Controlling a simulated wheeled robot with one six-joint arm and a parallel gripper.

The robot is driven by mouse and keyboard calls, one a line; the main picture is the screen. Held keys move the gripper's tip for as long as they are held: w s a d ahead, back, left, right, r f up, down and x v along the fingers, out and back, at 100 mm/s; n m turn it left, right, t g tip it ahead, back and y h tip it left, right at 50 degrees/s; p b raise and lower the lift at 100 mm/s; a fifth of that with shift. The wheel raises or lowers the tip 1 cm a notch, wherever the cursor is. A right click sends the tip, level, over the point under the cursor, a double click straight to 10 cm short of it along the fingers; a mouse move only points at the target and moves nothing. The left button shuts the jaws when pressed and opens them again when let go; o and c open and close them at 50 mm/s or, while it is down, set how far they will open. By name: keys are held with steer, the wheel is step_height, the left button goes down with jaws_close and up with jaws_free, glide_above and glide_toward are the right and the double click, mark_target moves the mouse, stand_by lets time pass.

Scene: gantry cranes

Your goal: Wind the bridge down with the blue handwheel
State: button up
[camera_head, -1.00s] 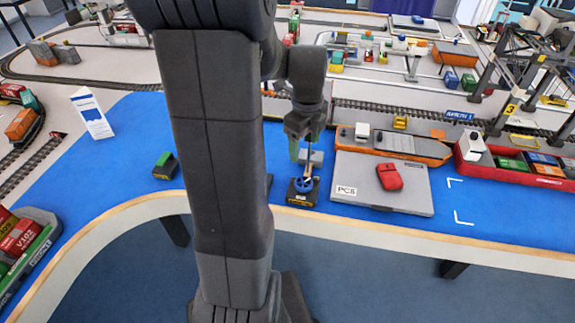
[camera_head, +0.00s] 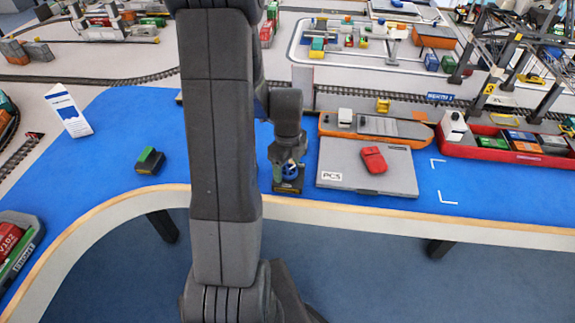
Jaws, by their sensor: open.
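The blue handwheel (camera_head: 291,171) sits on a small dark stand (camera_head: 287,188) near the front edge of the blue table, just left of the grey PC5 board. My gripper (camera_head: 287,166) points down right at the wheel, its jaws open and overlapping it in the picture. It hides most of the wheel and what stands behind it. I cannot tell whether the fingers touch the wheel or stand around its rim. I cannot make out which part is the bridge that this wheel drives.
The grey PC5 board (camera_head: 340,183) with a red car (camera_head: 373,160) lies close on the right. An orange ship (camera_head: 375,128) lies behind it and a red barge (camera_head: 480,143) farther right. A small dark block with a green top (camera_head: 150,160) stands left.

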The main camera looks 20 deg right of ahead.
steer(key=shift+f, duration=0.15)
steer(key=shift+c, duration=0.2)
steer(key=c, duration=0.9)
steer(key=shift+c, duration=0.2)
